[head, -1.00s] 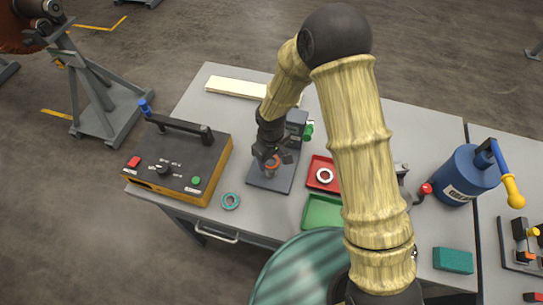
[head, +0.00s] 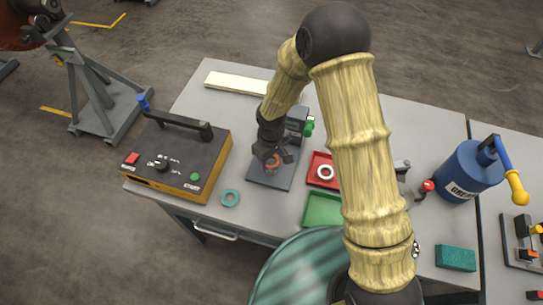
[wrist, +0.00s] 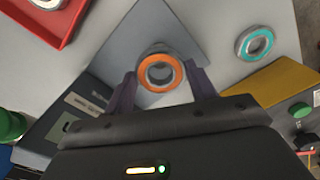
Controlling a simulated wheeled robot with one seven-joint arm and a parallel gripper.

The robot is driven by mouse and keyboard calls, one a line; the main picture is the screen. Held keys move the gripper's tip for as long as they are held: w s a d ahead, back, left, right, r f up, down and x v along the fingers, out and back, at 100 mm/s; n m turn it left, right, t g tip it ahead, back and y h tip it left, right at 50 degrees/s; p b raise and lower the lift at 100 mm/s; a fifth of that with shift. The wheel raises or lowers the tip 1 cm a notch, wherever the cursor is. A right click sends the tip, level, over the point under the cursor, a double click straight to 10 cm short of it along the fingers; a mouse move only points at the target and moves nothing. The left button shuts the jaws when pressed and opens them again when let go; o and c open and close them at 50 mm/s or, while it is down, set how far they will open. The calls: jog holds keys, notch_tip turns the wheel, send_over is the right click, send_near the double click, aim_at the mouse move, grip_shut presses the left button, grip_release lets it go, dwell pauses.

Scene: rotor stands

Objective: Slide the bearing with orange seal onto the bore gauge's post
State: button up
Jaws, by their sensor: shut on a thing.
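The bearing with the orange seal (wrist: 144,84) is between my gripper's two fingers (wrist: 160,74) in the wrist view, and they are shut on it. In the head view, my gripper (head: 273,158) and the orange seal (head: 271,165) are over the grey base plate of the bore gauge (head: 284,178). The gauge's upright block with a green knob (head: 308,128) stands behind. The bearing looks roughly level. The bearing and gripper cover the post, and I cannot tell whether the bearing is around it or above it.
A teal-sealed bearing (head: 230,197) lies left of the gauge, near a black-and-yellow control box (head: 180,160). A red tray (head: 318,181) with a white-sealed bearing (head: 325,172) is on the right. A green tray (head: 322,210) lies in front of it. A blue grease can (head: 465,175) stands further right.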

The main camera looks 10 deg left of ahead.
jog(key=shift+f+b, duration=1.95)
jog(key=shift+f, duration=0.4)
dwell(0.7)
dwell(0.4)
jog(key=o, duration=1.4)
jog(key=shift+r+p, duration=3.2)
jog(key=shift+r, duration=1.35)
